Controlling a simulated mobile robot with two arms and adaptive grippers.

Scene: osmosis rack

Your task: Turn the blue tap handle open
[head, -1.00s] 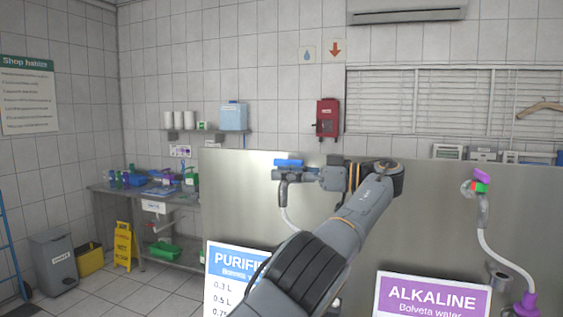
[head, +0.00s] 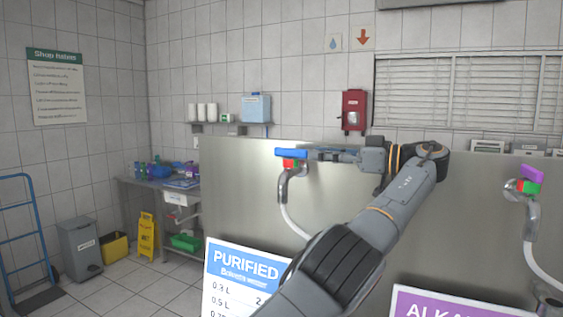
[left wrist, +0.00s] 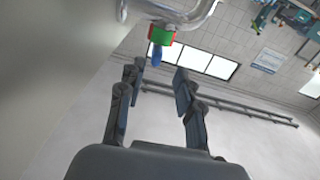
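The blue tap handle (head: 291,153) lies roughly level on top of the left tap (head: 283,188). A red and green collar (head: 289,163) sits under it. My left gripper (head: 312,154) is just right of the handle, about level with it, its fingers pointing left. In the left wrist view the fingers (left wrist: 157,73) are spread apart with nothing between them. The blue handle (left wrist: 157,55) shows end-on just beyond the tips, roughly centred on the gap. I cannot tell whether a tip touches it. My right gripper is not in view.
A steel panel (head: 235,190) stands behind the tap. A purple-handled tap (head: 530,185) is at the right. A blue PURIFIED sign (head: 246,262) and a purple ALKALINE sign (head: 440,302) stand below. Sink, bins and ladder-like blue frame (head: 22,235) are far left.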

